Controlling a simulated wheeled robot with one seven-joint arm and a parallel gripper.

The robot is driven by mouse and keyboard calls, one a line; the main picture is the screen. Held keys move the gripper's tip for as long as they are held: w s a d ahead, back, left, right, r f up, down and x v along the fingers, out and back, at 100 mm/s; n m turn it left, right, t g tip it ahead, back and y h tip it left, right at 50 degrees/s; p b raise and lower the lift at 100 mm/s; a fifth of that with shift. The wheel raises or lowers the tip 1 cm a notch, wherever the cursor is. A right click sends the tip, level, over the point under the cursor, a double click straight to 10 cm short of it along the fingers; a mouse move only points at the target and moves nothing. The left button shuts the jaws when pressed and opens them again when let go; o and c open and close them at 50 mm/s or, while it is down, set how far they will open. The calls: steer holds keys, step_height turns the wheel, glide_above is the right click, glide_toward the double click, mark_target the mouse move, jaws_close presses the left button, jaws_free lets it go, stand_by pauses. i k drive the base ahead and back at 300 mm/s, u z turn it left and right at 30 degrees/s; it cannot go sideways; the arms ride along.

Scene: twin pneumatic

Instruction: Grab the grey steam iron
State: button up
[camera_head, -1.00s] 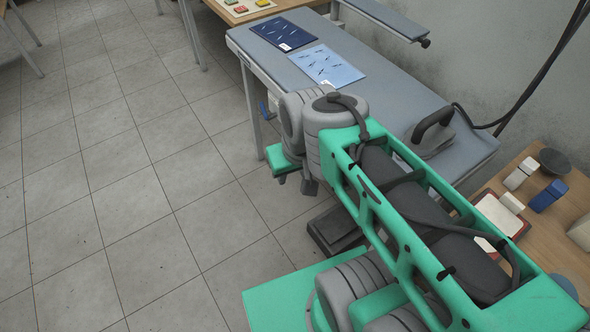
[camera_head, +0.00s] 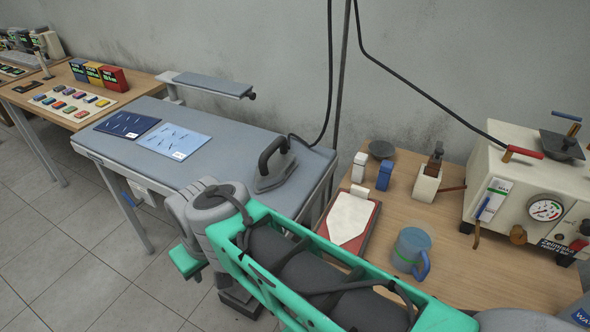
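The grey steam iron (camera_head: 272,168) stands on the right part of the grey ironing table (camera_head: 225,130), near its right edge. Its dark handle is on top, and a black cord runs from it up along the wall. My green and grey arm crosses the lower middle of the view, in front of the table and apart from the iron.
A dark blue sheet (camera_head: 127,124) and a light blue sheet (camera_head: 175,141) lie on the ironing table. A wooden table (camera_head: 470,262) at right holds a blue mug (camera_head: 411,250), a red-edged pad (camera_head: 347,222) and a white machine with a gauge (camera_head: 530,195). Floor is clear at lower left.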

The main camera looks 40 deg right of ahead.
mark_target(275, 166)
steer(key=z, duration=2.25)
steer(key=k, duration=0.75)
steer(key=u, duration=0.9)
steer(key=i, duration=1)
steer(key=z, duration=0.75)
steer(key=k, duration=0.6)
steer(key=z, duration=0.05)
